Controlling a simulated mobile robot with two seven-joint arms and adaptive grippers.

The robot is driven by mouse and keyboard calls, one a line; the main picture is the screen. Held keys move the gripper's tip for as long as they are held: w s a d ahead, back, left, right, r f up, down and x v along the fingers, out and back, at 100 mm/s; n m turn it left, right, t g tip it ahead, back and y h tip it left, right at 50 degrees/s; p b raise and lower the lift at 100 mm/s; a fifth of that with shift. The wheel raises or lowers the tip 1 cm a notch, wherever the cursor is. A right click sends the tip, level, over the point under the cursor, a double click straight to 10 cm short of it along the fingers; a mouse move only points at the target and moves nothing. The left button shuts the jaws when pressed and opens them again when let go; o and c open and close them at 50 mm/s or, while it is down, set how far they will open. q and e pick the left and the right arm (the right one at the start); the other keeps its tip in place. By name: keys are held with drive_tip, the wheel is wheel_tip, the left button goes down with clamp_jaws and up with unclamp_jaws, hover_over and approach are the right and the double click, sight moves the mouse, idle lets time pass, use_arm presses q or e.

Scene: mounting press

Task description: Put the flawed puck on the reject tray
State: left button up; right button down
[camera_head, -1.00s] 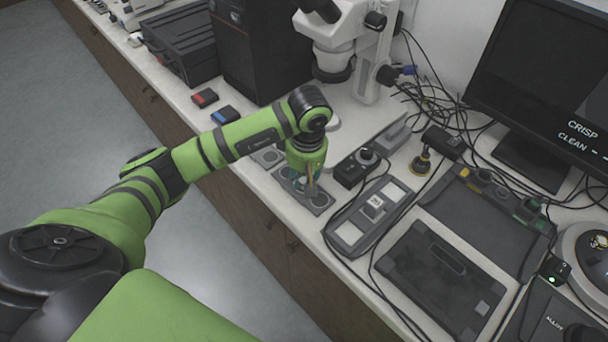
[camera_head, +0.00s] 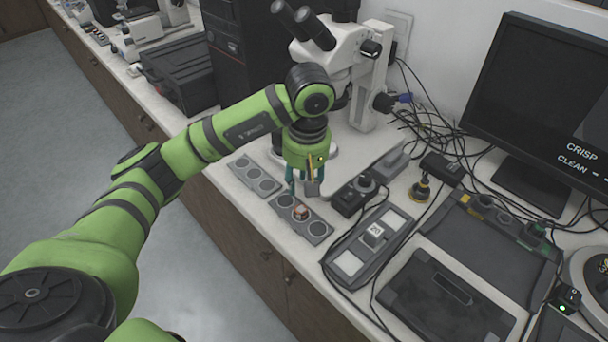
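A small reddish-brown and pale puck (camera_head: 301,212) sits in the middle well of a grey three-well tray (camera_head: 318,229) near the bench's front edge. A second grey three-well tray (camera_head: 254,175) lies to its left, and its wells look empty. I cannot read which tray is the reject tray. My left gripper (camera_head: 303,188) points down just above the puck, with its fingers apart and nothing visible between them. The puck's flaw is too small to make out. My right gripper is not in view.
A microscope (camera_head: 345,60) stands behind my gripper. A small black box with a knob (camera_head: 354,194) and a grey plate with a white cube marked 20 (camera_head: 374,233) are to the right. Cables run across the bench. A monitor (camera_head: 535,110) stands at the back right.

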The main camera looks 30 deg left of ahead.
use_arm(q)
drive_tip(key=shift+s+d+r, duration=0.1)
drive_tip(key=shift+s+r, duration=0.05)
drive_tip(key=shift+r, duration=1.35)
